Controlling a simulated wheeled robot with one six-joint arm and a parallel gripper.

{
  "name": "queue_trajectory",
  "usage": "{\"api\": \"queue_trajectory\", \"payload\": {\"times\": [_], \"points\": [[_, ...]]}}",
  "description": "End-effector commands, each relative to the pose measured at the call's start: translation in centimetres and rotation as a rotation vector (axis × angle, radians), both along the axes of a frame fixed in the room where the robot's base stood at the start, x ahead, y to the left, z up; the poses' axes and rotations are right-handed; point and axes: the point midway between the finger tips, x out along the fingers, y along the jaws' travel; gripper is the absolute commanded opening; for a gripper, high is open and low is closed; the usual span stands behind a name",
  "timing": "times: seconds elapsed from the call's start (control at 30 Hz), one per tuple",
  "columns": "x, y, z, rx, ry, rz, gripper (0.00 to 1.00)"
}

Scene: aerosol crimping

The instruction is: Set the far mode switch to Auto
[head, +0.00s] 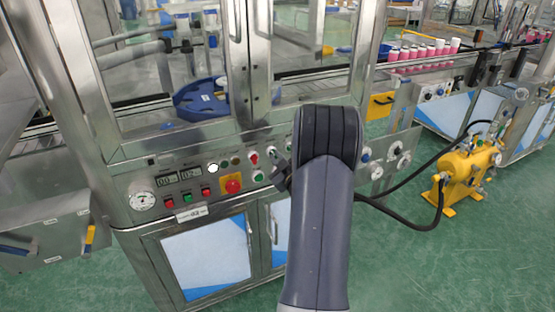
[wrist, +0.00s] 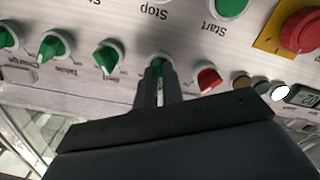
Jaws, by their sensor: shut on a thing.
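The control panel (head: 180,185) runs along the front of the steel machine. In the wrist view it appears upside down. My gripper (wrist: 158,88) is at the panel, its two fingers closed around a green switch knob (wrist: 157,64). The fingers cover most of that knob, so its setting and label cannot be read. In the head view my gripper (head: 281,175) is partly hidden behind my arm. Just right of the held knob in the wrist view is a red knob (wrist: 208,78); to the left are several green knobs, the nearest one (wrist: 106,57) tilted.
Glass doors (head: 190,60) stand above the panel. A yellow pump (head: 467,170) with a black hose stands at right on open green floor.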

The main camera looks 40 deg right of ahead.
Motion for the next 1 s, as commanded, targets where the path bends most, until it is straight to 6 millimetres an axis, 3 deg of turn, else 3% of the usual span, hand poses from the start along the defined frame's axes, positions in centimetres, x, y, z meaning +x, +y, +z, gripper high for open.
{"api": "queue_trajectory", "payload": {"times": [0.47,1.0], "points": [[-0.01,0.03,-0.08,0.080,-0.020,0.000,0.00],[-0.02,0.03,-0.05,0.531,-0.128,0.000,0.00]]}}
